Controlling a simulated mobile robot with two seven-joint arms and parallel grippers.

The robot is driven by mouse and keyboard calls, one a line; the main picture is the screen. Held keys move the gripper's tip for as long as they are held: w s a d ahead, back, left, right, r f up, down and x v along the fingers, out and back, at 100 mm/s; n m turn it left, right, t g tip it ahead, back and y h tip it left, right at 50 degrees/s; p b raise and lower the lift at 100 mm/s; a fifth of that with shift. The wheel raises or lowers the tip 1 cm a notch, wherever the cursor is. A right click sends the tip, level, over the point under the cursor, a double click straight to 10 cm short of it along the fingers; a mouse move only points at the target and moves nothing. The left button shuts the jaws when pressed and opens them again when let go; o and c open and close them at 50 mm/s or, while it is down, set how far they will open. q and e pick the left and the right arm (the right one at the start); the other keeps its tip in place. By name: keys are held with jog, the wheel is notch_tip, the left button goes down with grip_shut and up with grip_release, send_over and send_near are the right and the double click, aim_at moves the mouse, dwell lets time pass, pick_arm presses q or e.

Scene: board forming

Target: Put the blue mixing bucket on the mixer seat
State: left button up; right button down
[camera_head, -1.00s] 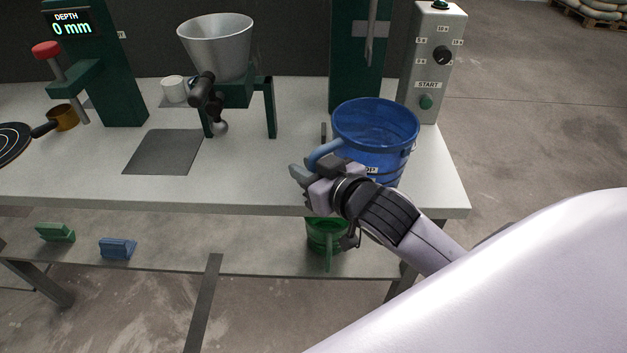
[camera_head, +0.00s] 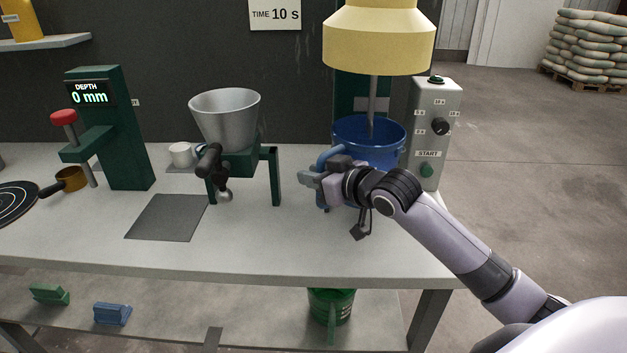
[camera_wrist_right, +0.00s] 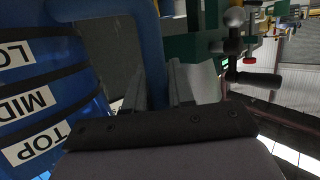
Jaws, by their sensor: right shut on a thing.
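The blue mixing bucket (camera_head: 385,158) is upright under the yellow mixer head (camera_head: 378,45), with the mixer shaft (camera_head: 373,95) coming down into its opening. My right gripper (camera_head: 312,180) is at its left front side, shut on the bucket's blue handle (camera_wrist_right: 151,60). In the right wrist view the blue bucket (camera_wrist_right: 70,85) shows its TOP and MID labels beside the fingers. The bucket's base and the mixer seat are hidden behind my gripper and wrist, so I cannot tell whether they touch. My left gripper is not in view.
The grey control box (camera_head: 428,120) with a START button stands close right of the bucket. A grey hopper (camera_head: 225,118) on a green stand is to the left. The table front (camera_head: 250,245) is clear. A green bucket (camera_head: 331,305) sits on the lower shelf.

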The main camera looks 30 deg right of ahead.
aim_at(323, 207)
jog(key=shift+r, duration=0.3)
jog(key=shift+f+b, duration=1.55)
jog(key=shift+f, duration=2.7)
jog(key=c, duration=0.9)
grip_release()
jog(key=o, duration=0.3)
jog(key=shift+s+f, duration=0.1)
jog(key=shift+f, duration=0.35)
jog(key=shift+o, duration=0.2)
jog(key=shift+r, duration=0.1)
jog(key=v, duration=0.7)
